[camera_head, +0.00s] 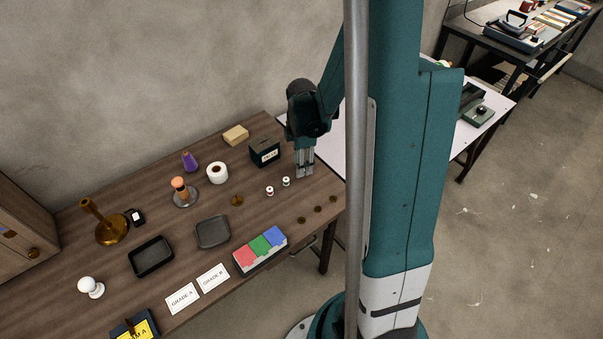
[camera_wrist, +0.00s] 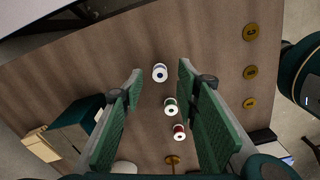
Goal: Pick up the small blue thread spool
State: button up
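The small blue thread spool (camera_wrist: 160,73) shows in the wrist view as a white-rimmed spool with a faint bluish body. It stands upright on the brown table, between the lines of my finger pads and just beyond their tips. A green spool (camera_wrist: 170,107) and a red spool (camera_wrist: 179,132) stand close to it, lower in that view. In the head view the green spool (camera_head: 286,182) and red spool (camera_head: 270,191) stand left of my gripper (camera_head: 305,174); the blue one is hidden there. My gripper (camera_wrist: 159,80) is open and empty, pointing down above the table.
A dark labelled box (camera_head: 265,154) stands left of my gripper, with a tan block (camera_head: 236,135) behind it. Several brass discs (camera_head: 318,209) lie along the table's right edge. Bare wood (camera_head: 300,202) surrounds the spools.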

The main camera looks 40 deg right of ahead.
jog(key=shift+f, duration=1.45)
jog(key=c, duration=0.7)
